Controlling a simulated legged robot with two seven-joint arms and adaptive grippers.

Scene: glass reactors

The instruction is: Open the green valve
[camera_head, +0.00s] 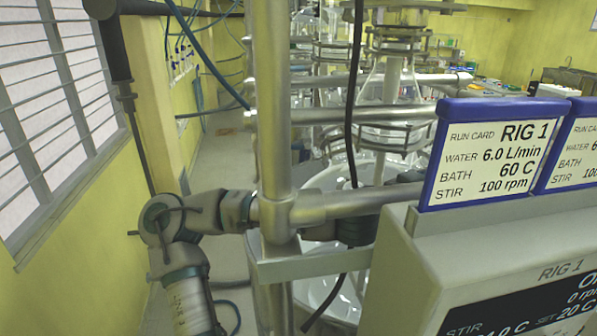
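I cannot make out a green valve in this view. My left arm comes in from the lower left, bends at a joint with a teal ring and reaches right, behind the steel post (272,120). A dark piece below the horizontal steel bar (345,203) looks like part of my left gripper (355,232). The post and bar hide most of it, so its fingers and what they touch do not show. My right gripper is not in view.
A grey control box (415,270) with RIG 1 run card (495,150) fills the right. Glass reactors (392,85) on steel frames stand behind the post. A dark hose (352,90) hangs among them. A barred window (50,90) is on the left, with an open aisle (215,165) beyond.

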